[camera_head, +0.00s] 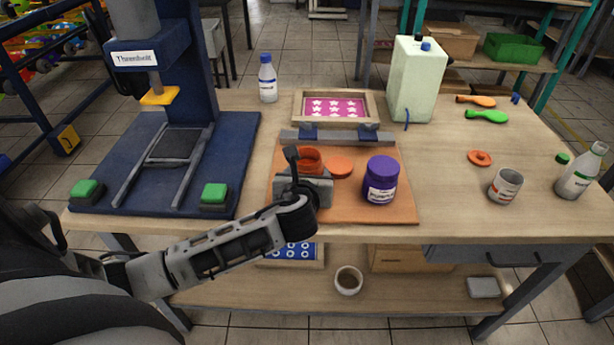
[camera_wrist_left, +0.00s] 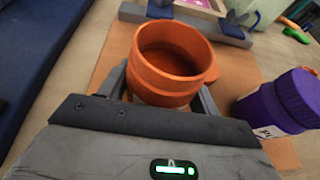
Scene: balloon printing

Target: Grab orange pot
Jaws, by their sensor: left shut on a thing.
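The orange pot (camera_head: 308,159) stands open-topped on the orange-brown board, partly hidden behind my left gripper in the head view. In the left wrist view the orange pot (camera_wrist_left: 172,62) sits between the two fingers, its inside empty-looking. My left gripper (camera_head: 305,172) is shut on the pot, with a finger on either side of it; the left wrist view also shows the gripper (camera_wrist_left: 163,92). An orange lid (camera_head: 340,167) lies flat just right of the pot. My right gripper is not in view.
A purple jar (camera_head: 381,180) stands close on the right of the pot. A framed pink star screen (camera_head: 336,107) with a metal clamp bar (camera_head: 337,135) is behind. A blue press (camera_head: 180,165) stands left. A grey cup (camera_head: 505,186) and bottle (camera_head: 582,172) stand right.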

